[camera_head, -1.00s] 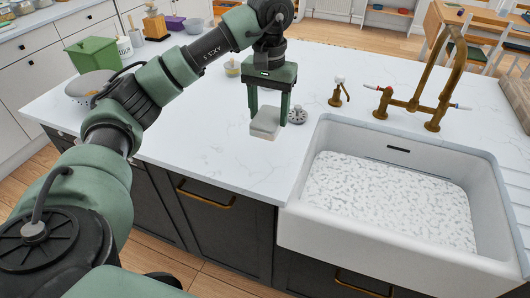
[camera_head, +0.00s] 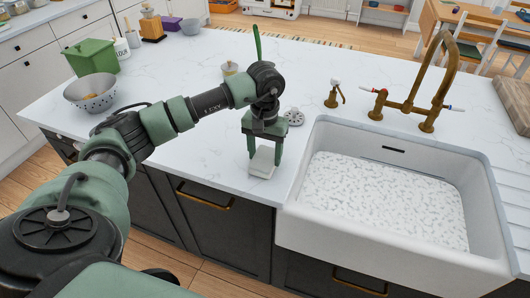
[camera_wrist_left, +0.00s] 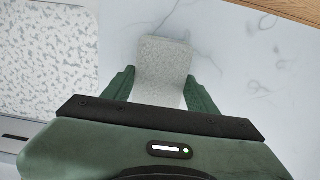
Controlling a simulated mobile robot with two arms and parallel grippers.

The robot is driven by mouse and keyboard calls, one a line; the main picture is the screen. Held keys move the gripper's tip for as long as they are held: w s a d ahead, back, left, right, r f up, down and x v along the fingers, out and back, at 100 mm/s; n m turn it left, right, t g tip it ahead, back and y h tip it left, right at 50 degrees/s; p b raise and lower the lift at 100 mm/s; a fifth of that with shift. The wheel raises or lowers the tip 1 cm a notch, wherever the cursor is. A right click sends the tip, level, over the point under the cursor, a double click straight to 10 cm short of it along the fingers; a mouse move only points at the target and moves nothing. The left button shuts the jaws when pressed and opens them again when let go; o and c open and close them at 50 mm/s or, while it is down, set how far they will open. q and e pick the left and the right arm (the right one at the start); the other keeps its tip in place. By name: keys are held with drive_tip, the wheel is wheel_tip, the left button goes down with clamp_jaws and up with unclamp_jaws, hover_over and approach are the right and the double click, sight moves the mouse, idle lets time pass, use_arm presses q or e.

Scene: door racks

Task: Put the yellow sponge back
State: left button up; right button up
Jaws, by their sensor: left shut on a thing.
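My left gripper (camera_head: 263,158) is shut on a pale grey-white block (camera_head: 262,165), near the counter's front edge, left of the sink. I cannot tell whether the block touches the counter. In the left wrist view the speckled block (camera_wrist_left: 161,65) sits between the two green fingers of the left gripper (camera_wrist_left: 160,82). The block looks pale rather than yellow, and I see no clearly yellow sponge elsewhere. My right gripper is not in view.
The white sink (camera_head: 300,205) has a speckled floor, with a brass tap (camera_head: 432,85) behind it. A small brass dispenser (camera_head: 333,95) and a round grey strainer (camera_head: 293,117) stand left of the tap. A colander (camera_head: 92,98) and green bin (camera_head: 92,57) stand far left.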

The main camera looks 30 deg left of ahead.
sight(265, 157)
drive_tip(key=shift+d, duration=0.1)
use_arm(q)
drive_tip(key=shift+f, duration=0.15)
drive_tip(key=o, duration=1.2)
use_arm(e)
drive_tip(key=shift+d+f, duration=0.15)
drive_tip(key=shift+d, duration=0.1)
use_arm(q)
drive_tip(key=shift+r, duration=0.55)
wheel_tip(265, 157, up, 11)
drive_tip(key=b, duration=0.3)
drive_tip(key=shift+r, duration=0.15)
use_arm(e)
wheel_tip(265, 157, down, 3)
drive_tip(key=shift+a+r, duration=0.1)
